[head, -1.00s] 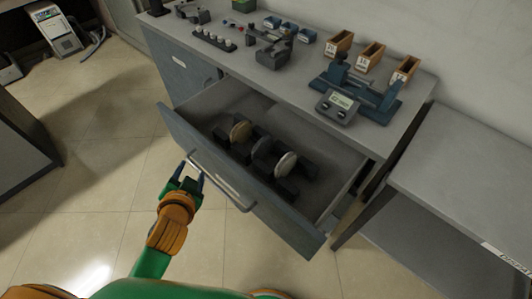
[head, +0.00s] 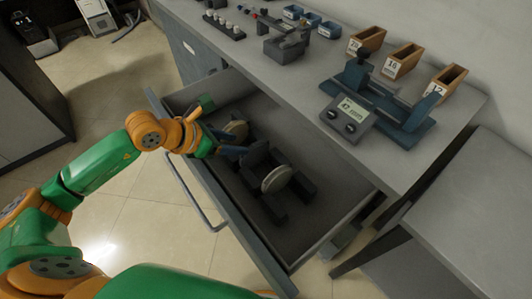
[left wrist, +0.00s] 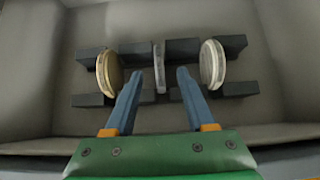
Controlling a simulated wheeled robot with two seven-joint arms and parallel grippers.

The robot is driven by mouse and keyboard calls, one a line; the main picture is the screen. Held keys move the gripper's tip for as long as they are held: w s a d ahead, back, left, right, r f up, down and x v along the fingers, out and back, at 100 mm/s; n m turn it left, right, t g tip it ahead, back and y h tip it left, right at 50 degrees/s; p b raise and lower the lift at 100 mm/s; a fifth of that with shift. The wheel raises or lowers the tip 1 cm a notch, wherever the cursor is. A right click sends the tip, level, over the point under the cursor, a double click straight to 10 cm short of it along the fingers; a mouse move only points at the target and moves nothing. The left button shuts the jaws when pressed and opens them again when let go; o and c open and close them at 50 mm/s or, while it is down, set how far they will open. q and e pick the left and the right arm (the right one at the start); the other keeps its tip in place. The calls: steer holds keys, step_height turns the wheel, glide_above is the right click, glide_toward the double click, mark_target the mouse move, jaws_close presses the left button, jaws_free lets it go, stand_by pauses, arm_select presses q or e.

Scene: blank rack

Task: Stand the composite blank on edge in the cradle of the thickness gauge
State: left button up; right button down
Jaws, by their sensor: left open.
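Three round blanks stand on edge in a dark rack (left wrist: 97,100) inside the open drawer: a tan one (left wrist: 108,71), a thin dark grey one (left wrist: 160,66) seen edge-on in the middle, and a pale one (left wrist: 213,64). I cannot tell for certain which is the composite blank. In the head view the tan blank (head: 237,130) and pale blank (head: 277,179) show. My left gripper (left wrist: 160,76) is open and empty, its fingertips either side of the middle blank in the wrist view; contact is not visible. The blue thickness gauge (head: 410,113) stands on the bench; its cradle is indistinct.
The drawer front (head: 225,205) with its handle (head: 190,195) stands between my body and the rack. A grey readout (head: 347,116) sits before the gauge. Wooden numbered boxes (head: 403,61) stand behind it. A lower table (head: 470,200) is at the right.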

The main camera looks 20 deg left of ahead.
mark_target(252, 146)
arm_select(q)
steer(key=p+x, duration=0.1)
steer(key=x, duration=0.5)
steer(key=shift+w+f, duration=0.1)
steer(key=shift+w, duration=0.05)
steer(key=shift+a, duration=0.1)
steer(key=shift+c, duration=0.6)
steer(key=c, duration=0.7)
jaws_close()
arm_select(e)
steer(key=shift+s+a+r, duration=0.35)
steer(key=shift+a+r, duration=0.1)
steer(key=shift+r, duration=0.3)
steer(key=shift+d, duration=0.1)
